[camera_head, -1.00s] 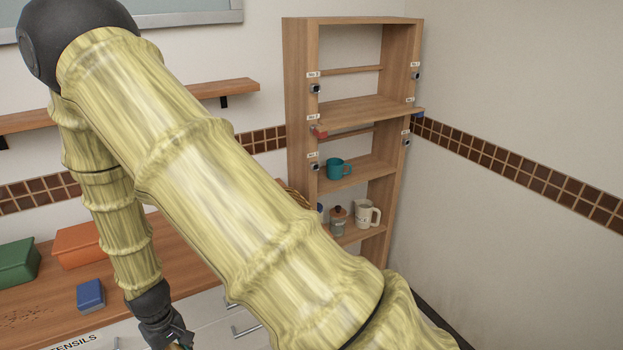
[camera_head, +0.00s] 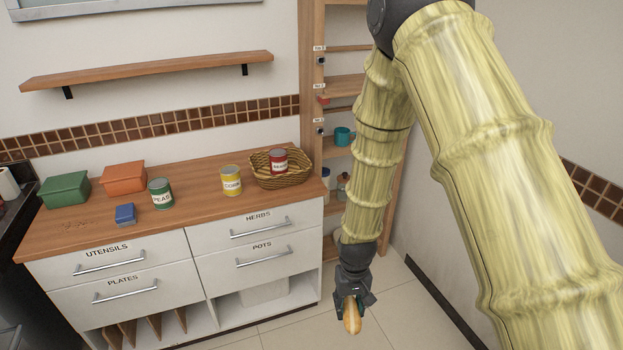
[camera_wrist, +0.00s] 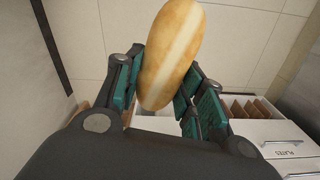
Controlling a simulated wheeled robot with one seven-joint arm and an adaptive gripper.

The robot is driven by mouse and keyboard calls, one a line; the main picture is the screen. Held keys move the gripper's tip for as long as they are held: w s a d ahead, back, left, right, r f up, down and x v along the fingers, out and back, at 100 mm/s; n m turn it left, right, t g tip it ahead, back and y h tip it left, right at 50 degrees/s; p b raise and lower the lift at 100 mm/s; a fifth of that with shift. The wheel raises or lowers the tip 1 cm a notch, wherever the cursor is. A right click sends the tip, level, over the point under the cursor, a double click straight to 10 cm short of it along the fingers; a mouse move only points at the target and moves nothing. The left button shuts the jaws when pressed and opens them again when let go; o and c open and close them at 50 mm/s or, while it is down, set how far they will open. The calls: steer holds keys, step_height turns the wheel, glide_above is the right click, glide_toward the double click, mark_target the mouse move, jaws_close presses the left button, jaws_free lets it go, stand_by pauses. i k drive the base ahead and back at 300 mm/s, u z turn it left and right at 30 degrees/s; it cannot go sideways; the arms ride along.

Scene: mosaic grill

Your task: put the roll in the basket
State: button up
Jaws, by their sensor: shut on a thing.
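The roll (camera_head: 352,318) is golden brown and long, with a pale stripe along its top in the wrist view (camera_wrist: 172,55). My gripper (camera_head: 349,299) is shut on it, with teal finger pads on both sides (camera_wrist: 160,90). It holds the roll in the air in front of the cabinet, to the right of the drawers. The woven basket (camera_head: 262,180) stands on the right end of the wooden counter. A can with a red label (camera_head: 278,161) is in the basket. The gripper is lower than the basket and to its right in the picture.
The counter (camera_head: 120,222) also bears a yellow can (camera_head: 231,180), a green can (camera_head: 160,193), a blue box (camera_head: 125,214), and orange (camera_head: 124,178) and green (camera_head: 65,190) boxes. A tall wooden shelf (camera_head: 312,130) stands right of the counter. Open floor lies below the gripper.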

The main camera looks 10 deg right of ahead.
mark_target(290, 184)
steer(key=z, duration=0.35)
steer(key=i, duration=0.9)
steer(key=u, duration=0.5)
